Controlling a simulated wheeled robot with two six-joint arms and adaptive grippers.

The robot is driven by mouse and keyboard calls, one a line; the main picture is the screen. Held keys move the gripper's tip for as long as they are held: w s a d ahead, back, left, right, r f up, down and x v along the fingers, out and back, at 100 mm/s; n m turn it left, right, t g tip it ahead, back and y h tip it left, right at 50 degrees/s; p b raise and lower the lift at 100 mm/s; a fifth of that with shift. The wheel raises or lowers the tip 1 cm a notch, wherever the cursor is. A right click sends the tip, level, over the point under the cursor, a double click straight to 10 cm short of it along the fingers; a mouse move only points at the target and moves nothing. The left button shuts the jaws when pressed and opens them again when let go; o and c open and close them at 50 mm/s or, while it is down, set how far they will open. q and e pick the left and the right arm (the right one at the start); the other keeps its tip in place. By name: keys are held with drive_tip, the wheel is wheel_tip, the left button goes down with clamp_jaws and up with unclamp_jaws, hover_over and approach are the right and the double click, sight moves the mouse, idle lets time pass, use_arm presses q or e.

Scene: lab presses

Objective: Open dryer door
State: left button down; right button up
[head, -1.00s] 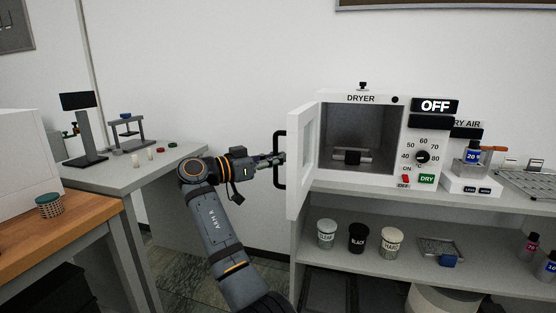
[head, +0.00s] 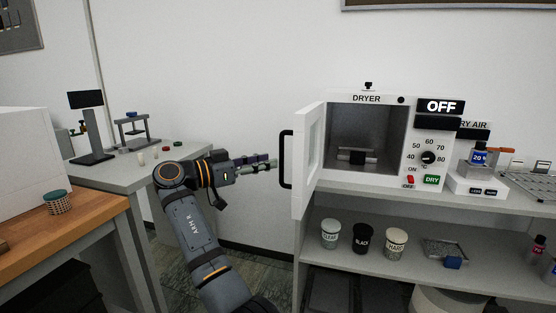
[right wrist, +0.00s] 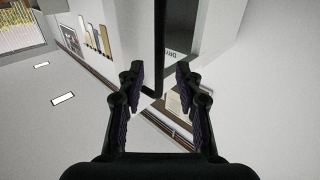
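The white dryer (head: 367,99) stands on the right bench with its door (head: 308,160) swung wide open to the left. The black door handle (head: 287,159) is on the door's outer side. My right gripper (head: 272,163) is just left of the handle, apart from it. In the right wrist view, the right gripper (right wrist: 158,86) has its fingers spread with nothing held between them, and the dark handle (right wrist: 160,50) shows beyond the fingertips. My left gripper is not in view.
Inside the dryer is a small metal holder (head: 356,157). Labelled cups, including a black cup (head: 362,239), stand on the shelf below. A grey table (head: 120,178) with small instruments is at left. The floor gap between the benches is free.

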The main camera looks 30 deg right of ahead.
drive_tip(key=a, duration=0.6)
drive_tip(key=shift+a, duration=0.2)
drive_tip(key=shift+w, duration=0.1)
